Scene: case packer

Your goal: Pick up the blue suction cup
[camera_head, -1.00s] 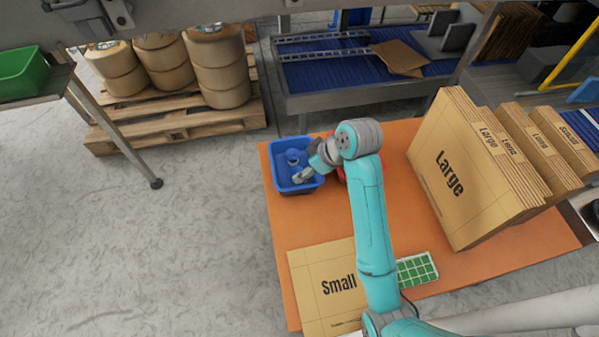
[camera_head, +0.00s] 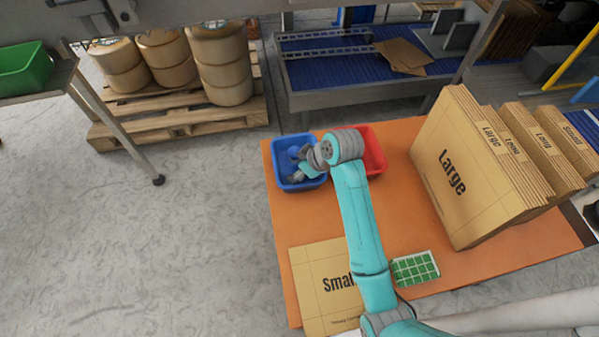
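The blue suction cup (camera_head: 294,152) shows as a small blue shape inside the blue bin (camera_head: 279,184), at the back left corner of the orange table. My arm partly covers it. My gripper (camera_head: 295,174) is down in or just over the blue bin, close to the suction cup. The fingers are small and partly hidden by my wrist, so I cannot tell whether they are open, shut or touching the cup.
A red bin (camera_head: 374,152) stands right of the blue bin, partly behind my arm. The orange table (camera_head: 405,205) also carries a flat "Small" carton (camera_head: 318,275), a green gridded tray (camera_head: 415,268) and upright "Large" cartons (camera_head: 455,180). The table's middle is mostly clear.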

